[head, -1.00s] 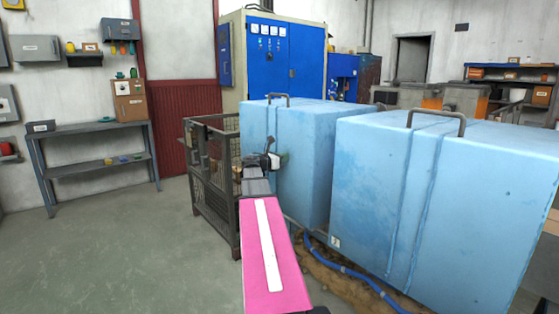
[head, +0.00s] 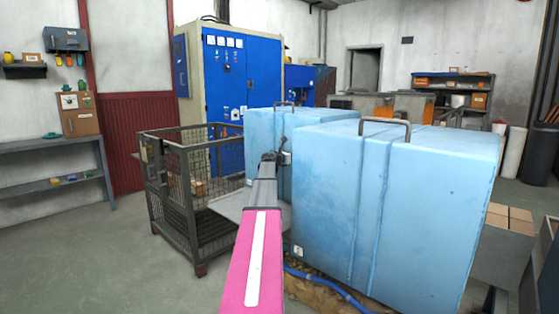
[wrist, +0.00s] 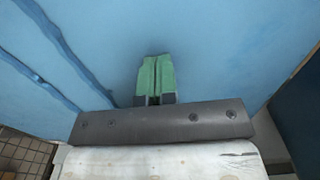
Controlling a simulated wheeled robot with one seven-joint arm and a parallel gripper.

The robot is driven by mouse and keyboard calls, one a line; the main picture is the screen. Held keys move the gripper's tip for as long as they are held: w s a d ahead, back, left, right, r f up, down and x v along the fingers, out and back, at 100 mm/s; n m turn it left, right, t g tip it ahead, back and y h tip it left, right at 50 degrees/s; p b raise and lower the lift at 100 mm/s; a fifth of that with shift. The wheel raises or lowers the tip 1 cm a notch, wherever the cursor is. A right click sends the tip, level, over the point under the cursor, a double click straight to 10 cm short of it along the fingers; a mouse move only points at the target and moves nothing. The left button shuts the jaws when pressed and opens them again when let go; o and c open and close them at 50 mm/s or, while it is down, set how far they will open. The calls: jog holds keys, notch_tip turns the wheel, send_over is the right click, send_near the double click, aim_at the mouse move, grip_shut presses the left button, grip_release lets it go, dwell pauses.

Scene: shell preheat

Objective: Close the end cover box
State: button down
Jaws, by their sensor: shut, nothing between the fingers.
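Two large light-blue boxes with grey top handles stand in the head view: a nearer box (head: 430,210) on the right and a farther box (head: 262,135) behind it to the left. I cannot tell by a label which is the end cover box. My gripper (head: 286,158) is at the end of my outstretched arm, in front of the farther box and near the nearer box's left edge. In the wrist view, its green fingers (wrist: 156,75) are together and empty, pointing at a ribbed blue wall (wrist: 215,50). Whether they touch it is unclear.
A wire-mesh cage (head: 185,205) stands just left of the boxes. A blue hose (head: 325,285) lies at the nearer box's foot. A blue electrical cabinet (head: 240,90) stands behind. The floor (head: 110,260) at the left is open.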

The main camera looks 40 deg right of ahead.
jog(key=d, duration=0.7)
jog(key=shift+w, duration=0.3)
jog(key=shift+d+r, duration=0.1)
jog(key=shift+d, duration=0.05)
jog(key=s+a, duration=0.1)
jog(key=a, duration=1.4)
jog(key=shift+s, duration=0.1)
jog(key=a+f+m+y, duration=0.3)
jog(key=a+f, duration=0.5)
jog(key=a, duration=0.4)
jog(key=a+f+m+t+y, duration=0.1)
jog(key=a+f+m+y, duration=0.25)
jog(key=a+f, duration=0.65)
jog(key=a+f+m+y, duration=0.25)
jog(key=a+f, duration=0.45)
jog(key=a, duration=0.8)
jog(key=s+a+f+m+y, duration=0.3)
jog(key=s+a+f, duration=0.1)
jog(key=a, duration=0.8)
jog(key=s+a+f+m+g+y, duration=0.1)
jog(key=s+a+f+m+y, duration=0.2)
jog(key=s+a, duration=0.4)
jog(key=s+a+f+m+g+y, duration=0.1)
jog(key=s+a+f+m+y, duration=0.2)
jog(key=a, duration=1.4)
jog(key=s+f, duration=0.3)
jog(key=shift+s+a+m, duration=0.15)
jog(key=shift+s+m, duration=0.05)
jog(key=shift+m, duration=0.2)
